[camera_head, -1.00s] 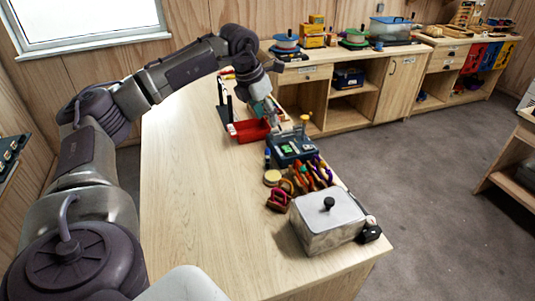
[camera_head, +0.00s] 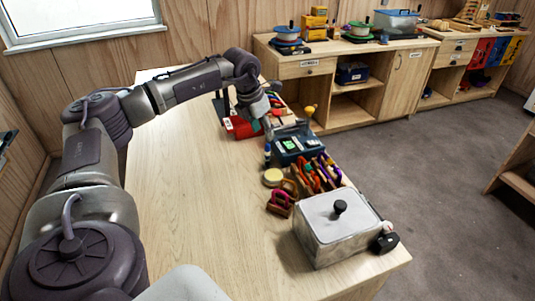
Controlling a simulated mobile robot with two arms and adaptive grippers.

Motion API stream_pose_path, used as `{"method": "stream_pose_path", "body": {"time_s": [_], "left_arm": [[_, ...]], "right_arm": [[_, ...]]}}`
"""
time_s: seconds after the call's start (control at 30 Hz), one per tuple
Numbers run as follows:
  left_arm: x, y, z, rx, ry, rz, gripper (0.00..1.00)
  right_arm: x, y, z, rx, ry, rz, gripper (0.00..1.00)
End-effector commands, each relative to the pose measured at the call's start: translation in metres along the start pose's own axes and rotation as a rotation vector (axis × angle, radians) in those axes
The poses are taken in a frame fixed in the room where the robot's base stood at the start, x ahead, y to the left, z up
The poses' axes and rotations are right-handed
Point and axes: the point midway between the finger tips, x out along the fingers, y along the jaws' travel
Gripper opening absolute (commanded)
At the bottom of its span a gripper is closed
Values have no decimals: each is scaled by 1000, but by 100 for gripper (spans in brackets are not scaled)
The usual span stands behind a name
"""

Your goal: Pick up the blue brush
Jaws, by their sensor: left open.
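A small, narrow blue item (camera_head: 267,156) stands at the left end of the dark blue box on the wooden table; it may be the blue brush, but it is too small to tell. My left gripper (camera_head: 268,130) is open, just behind that item and beside the red tray. Its fingertips are small and partly merge with the things behind them. I cannot tell whether it touches anything. My right gripper is not in view.
A red tray (camera_head: 235,127), a dark blue box (camera_head: 297,150), several coloured tools (camera_head: 318,174), a round tan tin (camera_head: 272,178) and a grey metal box (camera_head: 335,232) line the table's right side. The table (camera_head: 190,200) is clear on the left.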

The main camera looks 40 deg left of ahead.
Motion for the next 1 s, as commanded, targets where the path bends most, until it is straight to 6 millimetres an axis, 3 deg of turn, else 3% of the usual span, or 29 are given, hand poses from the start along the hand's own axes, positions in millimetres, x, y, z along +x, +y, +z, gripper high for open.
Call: {"method": "stream_pose_path", "body": {"time_s": [0.1,0.37,0.63,0.93,1.0], "left_arm": [[17,0,0,0,2,0,50],[36,0,0,0,2,0,50],[75,1,-3,-2,1,-1,50],[81,1,-3,-1,-1,0,50],[80,1,-3,-1,-1,0,39]], "right_arm": [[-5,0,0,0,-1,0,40],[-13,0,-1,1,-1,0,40],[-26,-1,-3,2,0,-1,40],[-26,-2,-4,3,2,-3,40],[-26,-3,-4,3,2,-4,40]]}}
